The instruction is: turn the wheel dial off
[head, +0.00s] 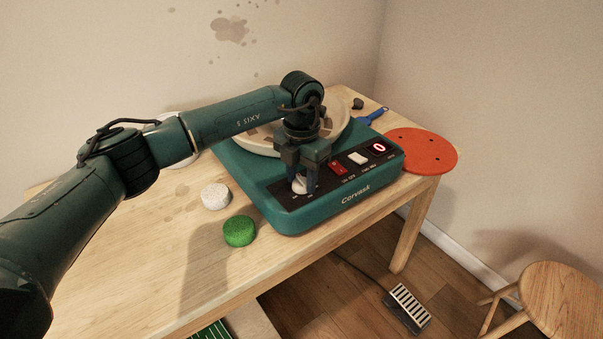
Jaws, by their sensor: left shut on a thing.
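The pottery wheel (270,209) is a teal box with a dark control panel on its front edge. A pale dial (299,186) sits at the left end of the panel. My left gripper (303,183) reaches down from above and is shut on the dial, with a finger on either side. The fingers hide part of the dial and its markings. My right gripper is not in view.
A white round piece (215,196) and a green sponge-like disc (239,231) lie left of the wheel. A red-orange bat (425,152) and a blue-handled tool (372,116) lie to its right. A foot pedal (408,309) and a wooden stool (560,295) are on the floor.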

